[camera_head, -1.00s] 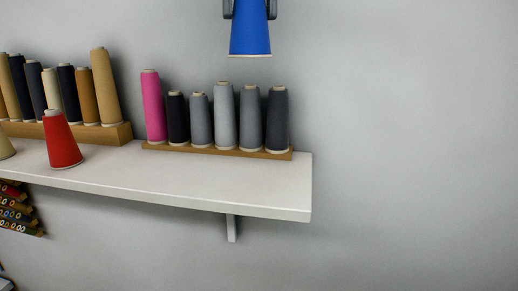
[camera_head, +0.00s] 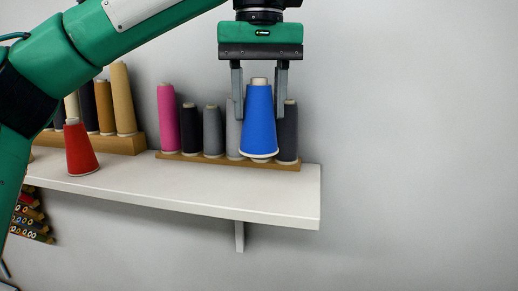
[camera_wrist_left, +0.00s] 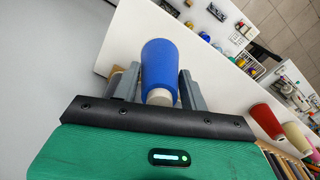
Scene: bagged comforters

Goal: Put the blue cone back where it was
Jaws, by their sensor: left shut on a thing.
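The blue cone (camera_head: 258,122) is upright between the fingers of my left gripper (camera_head: 260,108), narrow end up, in the head view. The gripper points down and is shut on it. The cone is in front of the right part of a row of cones on a wooden strip (camera_head: 222,161) and hides part of that row. I cannot tell whether its base touches the shelf or hangs above it. In the left wrist view the blue cone (camera_wrist_left: 160,62) also sits between the two grey fingers. My right gripper is not in view.
The white shelf (camera_head: 200,192) has free room in front of the strip and ends at the right. A pink cone (camera_head: 168,118) and a charcoal cone (camera_head: 288,132) stand on the strip. A red cone (camera_head: 79,148) stands alone at left, before a wooden block (camera_head: 120,145) with tan cones.

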